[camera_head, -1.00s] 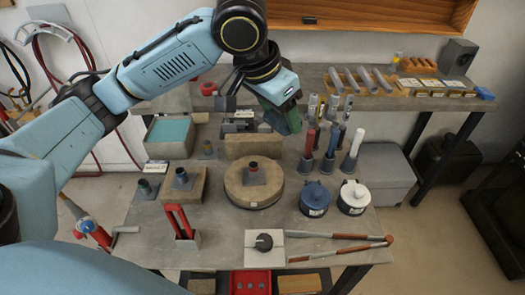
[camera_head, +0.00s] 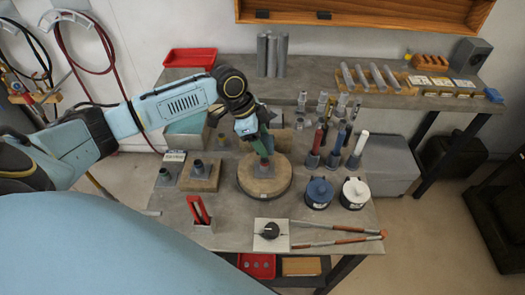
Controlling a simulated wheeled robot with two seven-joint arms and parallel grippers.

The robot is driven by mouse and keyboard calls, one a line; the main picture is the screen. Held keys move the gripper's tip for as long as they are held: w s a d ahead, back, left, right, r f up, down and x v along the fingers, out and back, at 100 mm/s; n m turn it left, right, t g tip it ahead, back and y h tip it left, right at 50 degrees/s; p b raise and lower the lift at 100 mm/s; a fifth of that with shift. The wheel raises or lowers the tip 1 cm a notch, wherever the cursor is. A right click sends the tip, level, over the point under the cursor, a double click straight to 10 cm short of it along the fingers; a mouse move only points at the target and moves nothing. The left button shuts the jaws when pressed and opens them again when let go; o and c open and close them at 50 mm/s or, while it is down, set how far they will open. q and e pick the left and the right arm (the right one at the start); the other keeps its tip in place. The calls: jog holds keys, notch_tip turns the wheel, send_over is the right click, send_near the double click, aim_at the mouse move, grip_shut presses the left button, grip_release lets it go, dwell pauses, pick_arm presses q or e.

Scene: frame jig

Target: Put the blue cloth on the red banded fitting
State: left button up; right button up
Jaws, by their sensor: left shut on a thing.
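My left gripper (camera_head: 261,144) is shut on a dark teal, cloth-like piece, which I take for the blue cloth (camera_head: 266,141). It hangs from the jaws just above the round board. The red banded fitting (camera_head: 264,164) stands on a grey square base on that round board (camera_head: 264,188). The cloth's lower end is at or very near its top; I cannot tell whether they touch. The jaws and cloth hide part of the fitting. My right gripper is out of view.
Other fittings (camera_head: 197,168) stand on bases to the left. A blue canister (camera_head: 318,192) and a white one (camera_head: 355,190) stand to the right, with several upright tools behind them. A red-handled tool (camera_head: 199,210) and a black knob (camera_head: 270,231) are in front.

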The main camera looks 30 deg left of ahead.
aim_at(261, 160)
pick_arm(q)
jog(key=shift+f, duration=2.6)
jog(key=shift+f, duration=0.2)
jog(key=o, duration=0.9)
jog(key=shift+o, duration=0.2)
jog(key=v, duration=1.2)
jog(key=shift+r, duration=0.3)
jog(key=shift+d, duration=0.1)
